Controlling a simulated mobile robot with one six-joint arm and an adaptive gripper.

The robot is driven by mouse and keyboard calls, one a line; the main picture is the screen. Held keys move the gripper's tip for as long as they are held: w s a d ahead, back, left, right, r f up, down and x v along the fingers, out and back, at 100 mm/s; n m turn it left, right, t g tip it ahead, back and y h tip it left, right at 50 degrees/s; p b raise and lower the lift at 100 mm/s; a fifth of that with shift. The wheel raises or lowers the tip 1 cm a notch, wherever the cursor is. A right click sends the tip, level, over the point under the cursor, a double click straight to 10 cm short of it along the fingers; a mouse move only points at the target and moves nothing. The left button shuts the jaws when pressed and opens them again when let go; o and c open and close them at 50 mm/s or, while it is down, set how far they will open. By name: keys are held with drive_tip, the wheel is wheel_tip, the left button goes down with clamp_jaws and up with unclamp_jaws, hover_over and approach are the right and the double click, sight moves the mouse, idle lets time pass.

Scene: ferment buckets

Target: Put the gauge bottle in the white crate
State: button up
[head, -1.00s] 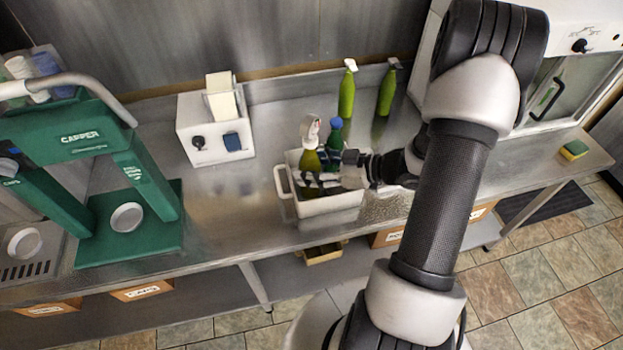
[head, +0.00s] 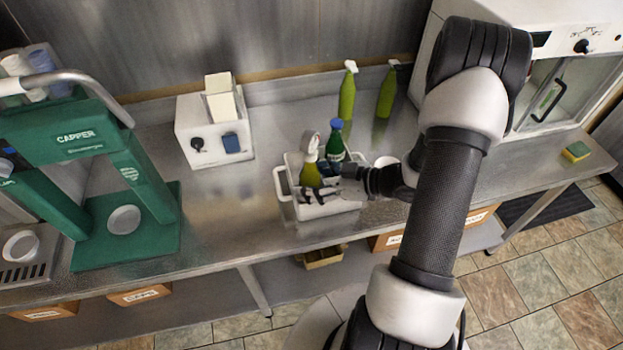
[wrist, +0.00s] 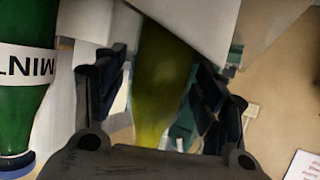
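The gauge bottle (head: 310,175) is yellow-green with a white and red gauge top. It is upright at the left side of the white crate (head: 282,185), its lower part behind the crate's near wall. My gripper (head: 318,195) is at the crate, with its fingers around the bottle.
A green bottle with a blue cap (head: 336,140) stands in the crate; its MINT label shows in the wrist view (wrist: 28,65). Two green bottles (head: 347,97) (head: 386,95) stand behind. A white box (head: 215,135) and green capper (head: 125,245) are left. The counter between is clear.

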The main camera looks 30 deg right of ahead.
drive_tip(key=shift+r, duration=0.1)
drive_tip(key=shift+s+d+r, duration=0.1)
drive_tip(key=shift+d+r, duration=0.05)
drive_tip(key=shift+r, duration=0.05)
drive_tip(key=p+v, duration=0.3)
drive_tip(key=v, duration=0.8)
drive_tip(key=shift+s+d, duration=0.15)
drive_tip(key=shift+s, duration=0.1)
drive_tip(key=shift+w+r, duration=0.1)
